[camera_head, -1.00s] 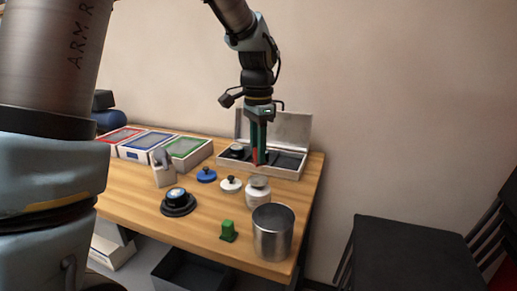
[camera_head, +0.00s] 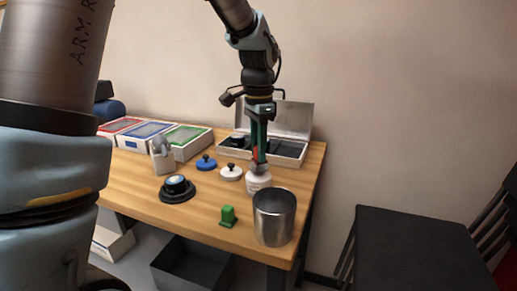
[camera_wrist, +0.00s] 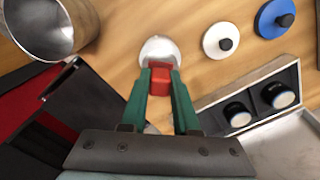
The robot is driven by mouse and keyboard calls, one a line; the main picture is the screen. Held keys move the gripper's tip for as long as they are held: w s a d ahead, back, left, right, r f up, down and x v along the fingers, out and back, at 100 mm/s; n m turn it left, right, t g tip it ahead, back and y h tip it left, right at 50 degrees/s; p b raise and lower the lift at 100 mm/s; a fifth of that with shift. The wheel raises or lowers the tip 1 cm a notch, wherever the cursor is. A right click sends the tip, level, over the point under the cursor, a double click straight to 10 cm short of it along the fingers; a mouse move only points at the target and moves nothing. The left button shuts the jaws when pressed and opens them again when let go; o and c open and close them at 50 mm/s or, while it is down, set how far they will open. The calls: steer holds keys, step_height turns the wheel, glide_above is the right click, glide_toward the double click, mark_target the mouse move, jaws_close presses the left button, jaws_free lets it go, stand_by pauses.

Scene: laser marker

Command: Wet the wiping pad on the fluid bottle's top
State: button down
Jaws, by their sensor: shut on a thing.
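My gripper (camera_head: 257,160) points down over the fluid bottle (camera_head: 258,182), a squat white bottle near the table's right side. In the wrist view my gripper (camera_wrist: 160,85) has its green fingers shut on a red block (camera_wrist: 159,84), which I take for the wiping pad. The bottle's pale round top (camera_wrist: 158,48) shows just beyond the block, partly covered by it. The block is at or just above the top; I cannot tell whether they touch. The block's underside is hidden.
A metal cup (camera_head: 274,218) and a green block (camera_head: 228,216) stand in front of the bottle. A white knobbed disc (camera_head: 231,173) and a blue one (camera_head: 206,163) lie to its left. An open case (camera_head: 290,150) is behind. A black round stand (camera_head: 177,190) is farther left.

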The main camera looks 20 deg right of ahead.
steer(key=shift+f+b, duration=0.4)
steer(key=shift+f, duration=0.45)
stand_by(0.7)
steer(key=shift+r, duration=0.1)
stand_by(0.4)
step_height(320, 180, up, 7)
steer(key=p, duration=0.6)
stand_by(0.4)
